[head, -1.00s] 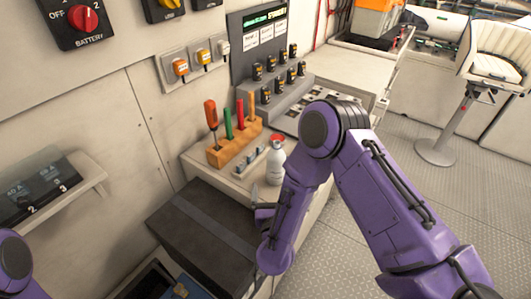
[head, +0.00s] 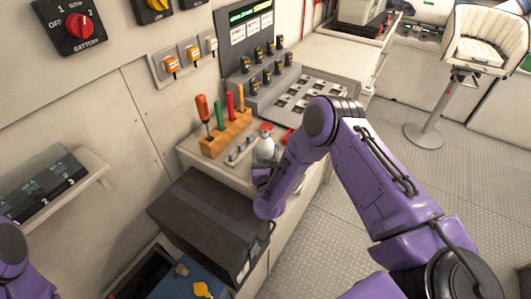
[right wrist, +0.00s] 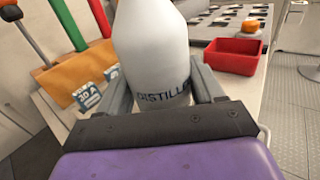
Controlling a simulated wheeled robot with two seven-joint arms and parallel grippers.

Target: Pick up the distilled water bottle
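The distilled water bottle (head: 265,148) is white with a red cap and stands upright on the shelf, beside the tool block. In the right wrist view the bottle (right wrist: 155,50) fills the middle, with part of the word "DISTILLED" showing and its top cut off. My right gripper (right wrist: 158,85) is around the bottle, one finger on each side. The fingers look open, with no clear grip on it. In the head view my right arm hides the bottle's base. My left gripper is out of view.
A wooden block (head: 226,134) with several upright tools stands left of the bottle. A small red bin (right wrist: 238,58) is to its right. A dark case (head: 207,225) sits below, in front of the shelf. Several small fuses (right wrist: 90,97) stand close by the left finger.

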